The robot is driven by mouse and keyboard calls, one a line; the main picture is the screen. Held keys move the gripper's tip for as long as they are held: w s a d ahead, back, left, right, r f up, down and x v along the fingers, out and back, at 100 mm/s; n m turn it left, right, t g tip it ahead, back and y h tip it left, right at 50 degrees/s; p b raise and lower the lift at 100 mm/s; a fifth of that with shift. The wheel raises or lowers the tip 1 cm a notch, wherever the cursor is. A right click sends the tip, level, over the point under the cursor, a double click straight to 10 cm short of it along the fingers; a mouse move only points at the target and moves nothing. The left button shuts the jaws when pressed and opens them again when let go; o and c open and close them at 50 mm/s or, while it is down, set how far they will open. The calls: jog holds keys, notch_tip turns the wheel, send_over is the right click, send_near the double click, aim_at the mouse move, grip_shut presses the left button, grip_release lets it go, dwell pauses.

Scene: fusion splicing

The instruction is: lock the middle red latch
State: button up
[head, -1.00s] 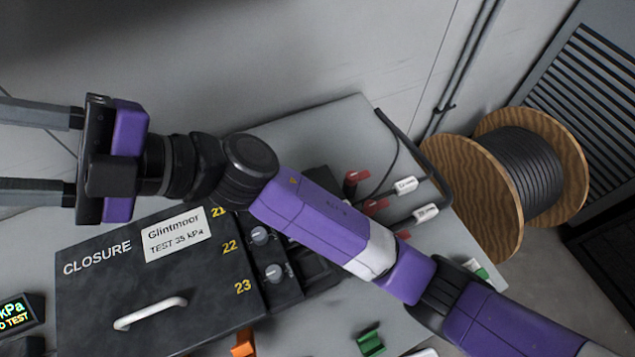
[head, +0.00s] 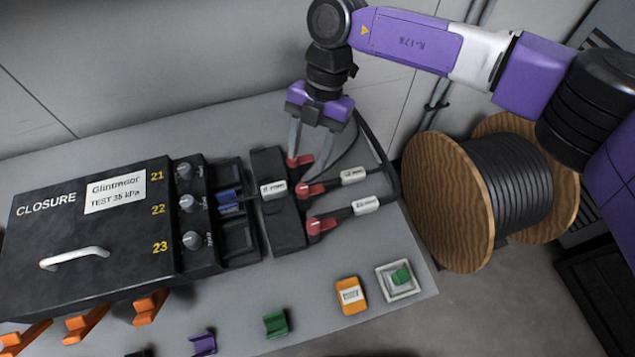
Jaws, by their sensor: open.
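The middle red latch (head: 312,190) sits at the right edge of a black block (head: 268,170), between the far red latch (head: 300,160) and the near red latch (head: 321,226). Its exact tilt is hard to tell. My gripper (head: 309,158) points down with its two grey fingers spread. In the head view the fingers appear on either side of the far latch, just behind the middle one. Whether they touch anything is unclear. Nothing is held.
Labelled cables (head: 353,175) run right from the block. A blue connector (head: 229,201) sits in the middle bay beside the black closure (head: 90,225). A wooden cable reel (head: 450,205) stands right. Coloured holders and an orange item (head: 351,296) line the front.

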aim_at(303, 188)
jog(key=shift+m, duration=0.4)
jog(key=x, duration=0.2)
jog(key=p+x, duration=0.1)
jog(key=x, duration=0.5)
jog(key=shift+s+d+r, duration=0.1)
jog(key=shift+s, duration=0.25)
jog(key=shift+c, duration=0.2)
